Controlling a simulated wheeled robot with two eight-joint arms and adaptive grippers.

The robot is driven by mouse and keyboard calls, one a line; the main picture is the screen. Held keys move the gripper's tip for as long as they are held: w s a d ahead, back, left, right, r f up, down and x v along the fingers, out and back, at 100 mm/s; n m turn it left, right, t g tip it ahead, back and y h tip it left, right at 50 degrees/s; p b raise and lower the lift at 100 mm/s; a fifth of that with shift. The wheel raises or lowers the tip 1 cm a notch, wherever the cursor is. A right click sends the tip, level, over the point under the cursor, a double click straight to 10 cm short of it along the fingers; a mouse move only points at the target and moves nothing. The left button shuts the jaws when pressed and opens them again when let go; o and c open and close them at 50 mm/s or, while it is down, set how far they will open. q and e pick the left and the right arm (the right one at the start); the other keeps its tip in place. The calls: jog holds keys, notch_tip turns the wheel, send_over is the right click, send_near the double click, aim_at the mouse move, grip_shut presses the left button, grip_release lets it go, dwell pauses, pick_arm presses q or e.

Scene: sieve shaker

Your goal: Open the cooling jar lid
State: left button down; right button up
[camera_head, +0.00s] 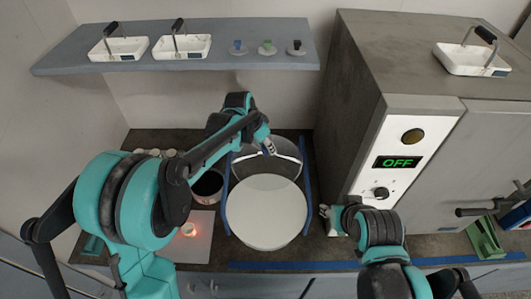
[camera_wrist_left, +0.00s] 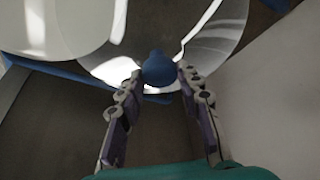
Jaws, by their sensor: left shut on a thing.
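The cooling jar's lid (camera_head: 287,158) looks like a clear, shiny disc behind a large white round plate (camera_head: 267,215), which seems to be the jar's inside or top. The lid's near edge is partly hidden by the plate. My left gripper (camera_head: 267,146) is shut on the lid's blue knob; in the left wrist view the knob (camera_wrist_left: 157,68) sits between the two fingertips. The white plate (camera_wrist_left: 45,25) also shows at upper left there. My right gripper (camera_head: 329,217) is low beside the grey cabinet, right of the jar; its finger opening is unclear.
Blue tape strips (camera_head: 308,170) frame the jar. A dark round pot (camera_head: 208,186) and a plate with a glowing crucible (camera_head: 189,229) are to its left. A cabinet (camera_head: 345,125) with an OFF display stands right. A shelf (camera_head: 225,62) with trays runs behind.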

pick_arm(q)
jog(key=shift+w, duration=0.35)
jog(key=c, duration=1)
grip_release()
jog(key=shift+c, duration=0.2)
jog(key=v, duration=1.2)
